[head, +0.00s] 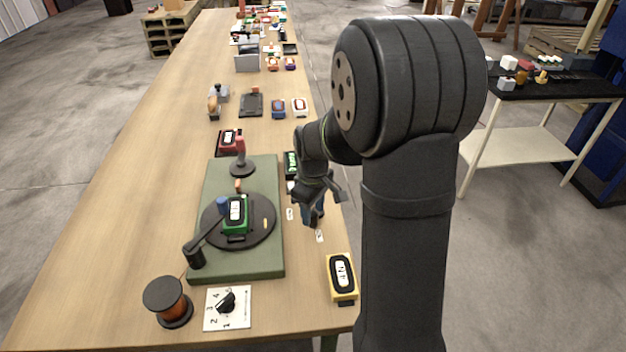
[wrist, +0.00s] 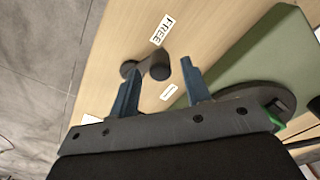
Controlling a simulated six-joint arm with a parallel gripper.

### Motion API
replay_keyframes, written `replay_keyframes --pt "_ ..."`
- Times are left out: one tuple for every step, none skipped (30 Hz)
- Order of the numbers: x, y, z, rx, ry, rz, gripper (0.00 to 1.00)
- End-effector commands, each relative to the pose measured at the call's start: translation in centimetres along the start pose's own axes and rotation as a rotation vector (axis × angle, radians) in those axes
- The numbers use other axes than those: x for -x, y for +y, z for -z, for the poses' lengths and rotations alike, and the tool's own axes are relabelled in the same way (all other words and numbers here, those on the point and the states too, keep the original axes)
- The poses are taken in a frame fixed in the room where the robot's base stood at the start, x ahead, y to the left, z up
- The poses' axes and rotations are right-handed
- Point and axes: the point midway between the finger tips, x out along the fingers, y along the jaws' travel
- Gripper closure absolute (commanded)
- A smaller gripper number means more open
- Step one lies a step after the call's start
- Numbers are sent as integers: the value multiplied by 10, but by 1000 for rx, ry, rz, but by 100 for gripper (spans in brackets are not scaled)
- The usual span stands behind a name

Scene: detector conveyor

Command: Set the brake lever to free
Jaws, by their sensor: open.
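The brake lever (wrist: 145,67) is dark, with a round knob, and shows in the wrist view between and just beyond my fingertips. A white label reading FREE (wrist: 162,30) lies on the table beyond the lever. A second white label (wrist: 168,92) lies nearer, its text too small to read. The knob stands between the two labels; I cannot tell its exact setting. My gripper (wrist: 160,70) is open, with a blue finger on each side of the lever, and contact is not clear. In the head view my gripper (head: 313,213) is at the table's right edge and hides the lever.
Left of my gripper, a green base (head: 264,263) carries a dark turntable (head: 262,235) with a green device (head: 236,214) and a blue-ended arm. A yellow device (head: 341,277), a numbered dial (head: 226,305) and a copper spool (head: 167,301) are in front.

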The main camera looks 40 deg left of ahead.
Motion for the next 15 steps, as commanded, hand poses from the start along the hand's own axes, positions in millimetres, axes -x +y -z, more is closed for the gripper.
replay_keyframes --pt "13 1 1 0 5 -5 56" --pt "20 1 1 0 6 -5 56" --pt "30 1 1 0 5 -5 56" --pt "37 1 1 0 6 -5 56" --pt "45 1 1 0 5 -5 56" --pt "55 1 1 0 6 -5 56" --pt "62 1 1 0 5 -5 56" --pt "70 0 0 0 5 -4 56" --pt "80 1 1 0 5 -5 56" --pt "87 1 1 0 5 -5 56" --pt "94 0 0 0 4 -4 56" --pt "103 1 0 0 5 -5 56" --pt "109 1 1 0 5 -5 56" --pt "115 0 0 0 4 -4 56" --pt "122 1 0 0 4 -4 56"
